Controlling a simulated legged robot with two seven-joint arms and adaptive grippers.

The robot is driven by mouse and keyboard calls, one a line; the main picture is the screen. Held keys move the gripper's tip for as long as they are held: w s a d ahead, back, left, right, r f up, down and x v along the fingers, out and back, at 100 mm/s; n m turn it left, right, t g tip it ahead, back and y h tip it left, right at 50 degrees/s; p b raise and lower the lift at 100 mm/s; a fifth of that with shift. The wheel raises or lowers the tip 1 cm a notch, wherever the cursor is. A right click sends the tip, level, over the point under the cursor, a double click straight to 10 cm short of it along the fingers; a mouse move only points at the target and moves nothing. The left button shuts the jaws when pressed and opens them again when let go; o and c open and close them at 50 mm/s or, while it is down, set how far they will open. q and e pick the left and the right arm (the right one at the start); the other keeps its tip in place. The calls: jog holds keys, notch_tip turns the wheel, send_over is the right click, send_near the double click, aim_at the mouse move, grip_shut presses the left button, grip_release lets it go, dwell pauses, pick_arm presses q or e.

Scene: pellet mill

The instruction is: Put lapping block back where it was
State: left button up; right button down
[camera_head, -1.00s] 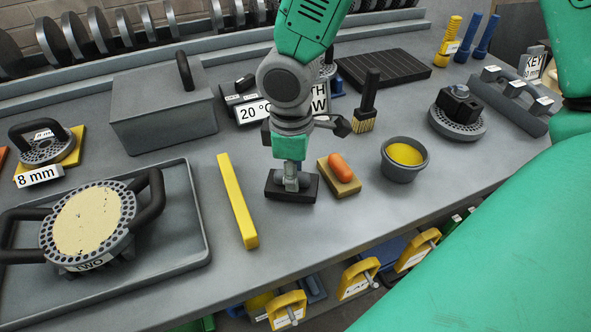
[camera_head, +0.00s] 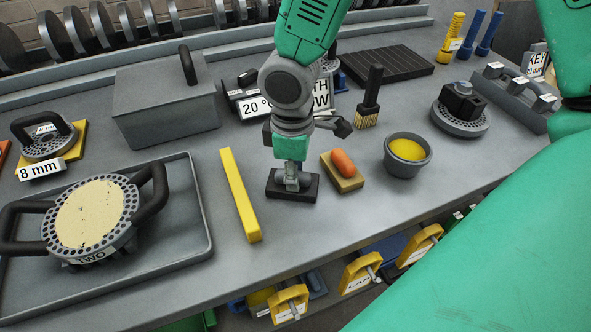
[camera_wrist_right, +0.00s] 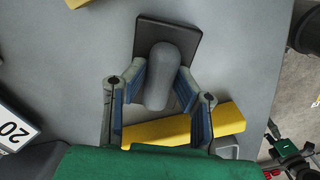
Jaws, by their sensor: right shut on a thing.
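The lapping block (camera_head: 306,188) is a dark flat rectangular block with a grey rounded knob on top. It sits on or just above the grey bench, right of a yellow bar (camera_head: 240,195); I cannot tell if it touches. My right gripper (camera_head: 290,174) reaches down over it and is shut on its knob. In the right wrist view the block's dark plate (camera_wrist_right: 150,36) shows beyond the knob, with the fingers of my right gripper (camera_wrist_right: 161,82) on both sides of it. My left gripper is not in view.
A wooden block with an orange piece (camera_head: 343,171), a grey bowl of yellow stuff (camera_head: 406,154) and a brush (camera_head: 369,100) stand to the right. A tray (camera_head: 196,225) with a round two-handled die (camera_head: 91,218) lies left. Bare bench lies in front of the block.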

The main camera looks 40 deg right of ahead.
jog(key=c, duration=1.2)
grip_release()
jog(key=shift+d+f, duration=0.1)
jog(key=shift+d, duration=0.45)
jog(key=o, duration=0.9)
jog(key=shift+a, duration=0.1)
jog(key=o, duration=0.3)
jog(key=shift+a, duration=0.1)
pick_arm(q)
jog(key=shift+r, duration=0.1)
pick_arm(e)
jog(key=shift+a, duration=0.3)
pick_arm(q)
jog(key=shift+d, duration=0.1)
pick_arm(e)
jog(key=shift+d, duration=0.15)
